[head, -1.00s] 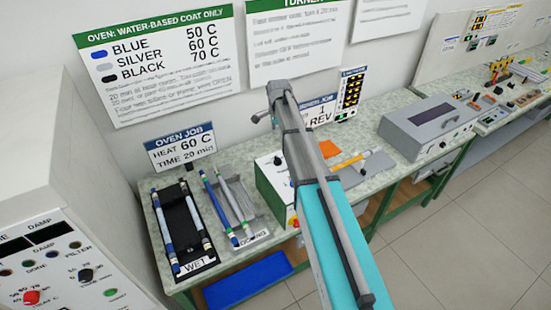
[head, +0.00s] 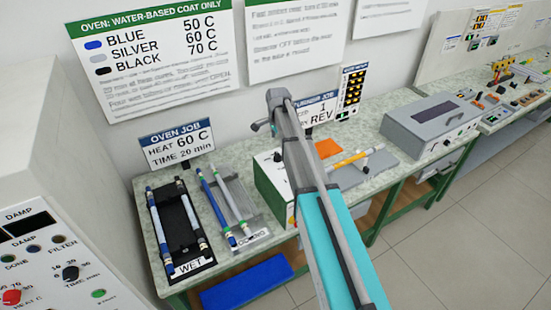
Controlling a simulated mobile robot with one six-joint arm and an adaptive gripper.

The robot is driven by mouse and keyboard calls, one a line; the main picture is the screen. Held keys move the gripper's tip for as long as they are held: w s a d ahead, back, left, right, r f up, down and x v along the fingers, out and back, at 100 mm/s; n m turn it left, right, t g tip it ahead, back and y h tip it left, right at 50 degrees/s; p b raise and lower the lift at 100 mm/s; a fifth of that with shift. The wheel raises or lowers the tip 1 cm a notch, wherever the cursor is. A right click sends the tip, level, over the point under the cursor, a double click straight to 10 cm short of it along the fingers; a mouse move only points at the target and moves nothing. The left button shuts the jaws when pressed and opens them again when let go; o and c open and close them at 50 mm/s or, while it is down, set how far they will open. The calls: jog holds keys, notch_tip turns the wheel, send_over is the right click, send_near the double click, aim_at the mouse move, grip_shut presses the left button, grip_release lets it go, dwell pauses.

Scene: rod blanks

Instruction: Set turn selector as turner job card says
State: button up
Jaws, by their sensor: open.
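The turner job card (head: 321,110) stands at the back of the bench; I read "1" and "REV" on it, and my arm hides its left part. The turner, a box with a green side (head: 268,190) and pale top, sits below the card. A dark knob (head: 278,157) shows on it, but I cannot read its setting or tell whether it is the turn selector. My arm crosses in front and hides much of the turner.
An oven job card (head: 177,146) reads 60 C, 20 min. Rods lie on the black WET rack (head: 181,225) and a grey rack (head: 240,195). An orange rod (head: 348,159) lies right of my arm. A grey box (head: 432,122) stands further right. A control panel (head: 60,262) is at lower left.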

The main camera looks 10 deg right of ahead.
aim_at(277, 154)
jog(key=shift+f+b, duration=3.2)
jog(key=shift+f, duration=0.3)
jog(key=shift+c, duration=0.2)
jog(key=c, duration=1.1)
jog(key=shift+a, duration=0.3)
jog(key=shift+d, duration=0.25)
